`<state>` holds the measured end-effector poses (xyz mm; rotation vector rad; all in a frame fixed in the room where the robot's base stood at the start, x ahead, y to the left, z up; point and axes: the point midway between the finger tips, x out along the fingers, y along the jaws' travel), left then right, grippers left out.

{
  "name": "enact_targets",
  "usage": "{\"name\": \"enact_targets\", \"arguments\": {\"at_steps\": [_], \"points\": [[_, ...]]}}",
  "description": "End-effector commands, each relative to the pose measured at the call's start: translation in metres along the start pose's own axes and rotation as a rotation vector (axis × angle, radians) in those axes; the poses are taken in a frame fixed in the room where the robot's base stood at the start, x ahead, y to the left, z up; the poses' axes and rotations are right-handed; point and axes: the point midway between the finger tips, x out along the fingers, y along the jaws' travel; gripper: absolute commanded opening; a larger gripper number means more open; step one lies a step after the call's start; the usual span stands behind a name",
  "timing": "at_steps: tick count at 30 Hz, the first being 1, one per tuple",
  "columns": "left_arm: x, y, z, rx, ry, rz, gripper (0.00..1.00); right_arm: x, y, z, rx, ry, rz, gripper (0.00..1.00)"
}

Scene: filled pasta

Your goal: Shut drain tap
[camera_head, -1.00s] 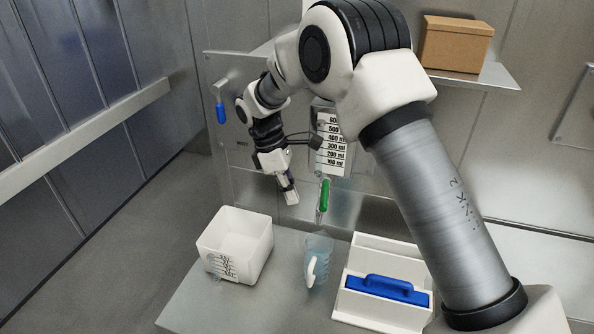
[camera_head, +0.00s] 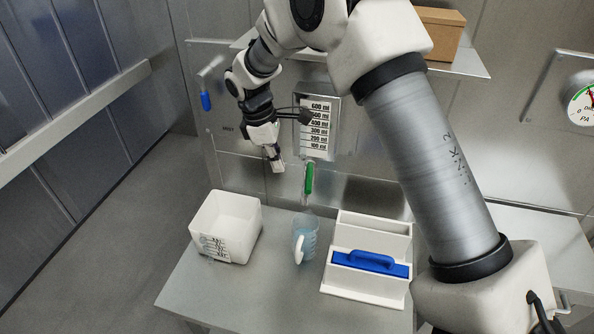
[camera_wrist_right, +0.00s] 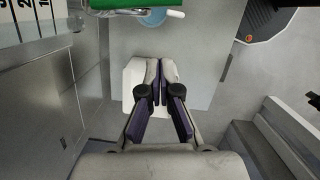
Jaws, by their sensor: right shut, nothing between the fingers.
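The drain tap's green handle (camera_head: 309,180) hangs upright below the graduated tank (camera_head: 318,122) on the wall panel. Its green part also shows at the top edge of the right wrist view (camera_wrist_right: 125,4). A clear jug (camera_head: 307,236) with bluish liquid and a white handle stands on the bench under the tap. My right gripper (camera_head: 277,165) is just left of the green handle, apart from it, pointing down. In the right wrist view its fingers (camera_wrist_right: 160,88) are together and empty. My left gripper is not in view.
A white bin (camera_head: 212,215) stands left of the jug. A white caddy (camera_head: 372,228) with a blue-handled tool (camera_head: 370,262) stands right. A blue lever (camera_head: 206,101) is on the panel's left. A cardboard box (camera_head: 440,32) sits on the shelf. A gauge (camera_head: 583,105) is far right.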

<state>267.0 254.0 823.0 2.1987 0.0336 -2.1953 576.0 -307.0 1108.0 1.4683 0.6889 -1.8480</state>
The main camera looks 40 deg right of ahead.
Motion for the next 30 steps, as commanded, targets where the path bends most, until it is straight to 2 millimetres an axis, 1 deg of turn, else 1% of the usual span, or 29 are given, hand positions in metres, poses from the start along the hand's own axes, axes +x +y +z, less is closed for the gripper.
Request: {"name": "enact_targets", "arguments": {"at_steps": [1, 4, 6, 9, 13, 25, 30], "points": [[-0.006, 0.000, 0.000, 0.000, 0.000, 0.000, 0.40, 0.009, -0.001, 0.002, 0.000, -0.003, -0.005, 0.00], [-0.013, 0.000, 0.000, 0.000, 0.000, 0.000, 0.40, 0.031, -0.001, 0.002, -0.001, -0.003, -0.005, 0.00], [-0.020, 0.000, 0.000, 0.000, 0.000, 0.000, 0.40, 0.033, -0.001, 0.015, 0.002, 0.001, -0.004, 0.00], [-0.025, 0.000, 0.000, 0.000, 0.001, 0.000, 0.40, 0.040, -0.001, 0.028, 0.001, 0.000, -0.003, 0.00], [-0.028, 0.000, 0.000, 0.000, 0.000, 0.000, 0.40, 0.046, -0.001, 0.036, 0.000, 0.000, -0.001, 0.00], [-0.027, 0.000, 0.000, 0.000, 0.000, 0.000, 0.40, 0.048, -0.001, 0.037, -0.002, 0.000, 0.000, 0.00], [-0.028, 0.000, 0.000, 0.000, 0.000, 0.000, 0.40, 0.049, -0.004, 0.044, -0.014, -0.001, 0.002, 0.00]]}}
